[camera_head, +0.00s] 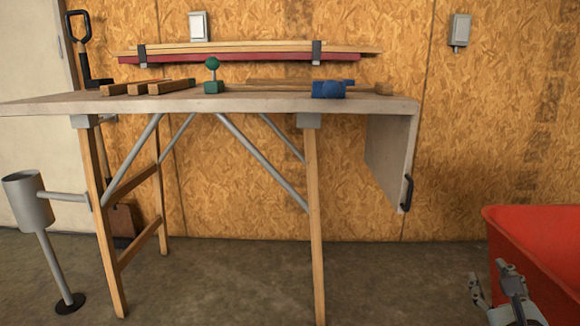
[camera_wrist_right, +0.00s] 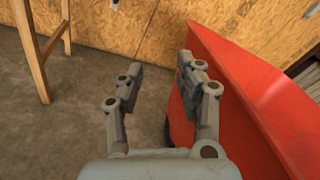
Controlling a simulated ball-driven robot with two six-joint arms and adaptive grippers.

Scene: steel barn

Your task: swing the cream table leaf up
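The cream table leaf (camera_head: 392,150) hangs down from the right end of the workbench top (camera_head: 250,102) in the head view. A black handle (camera_head: 407,192) sits at its lower outer edge. My right gripper (camera_head: 492,278) is at the lower right of the head view, below and to the right of the leaf and apart from it. In the right wrist view my right gripper (camera_wrist_right: 158,78) is open, with nothing between its fingers. My left gripper is in neither view.
A red bin (camera_head: 535,240) stands close beside my right gripper, and also shows in the wrist view (camera_wrist_right: 245,85). Wooden blocks (camera_head: 150,87), a green-knobbed piece (camera_head: 213,80) and a blue object (camera_head: 328,89) lie on the bench. Floor between bench and bin is clear.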

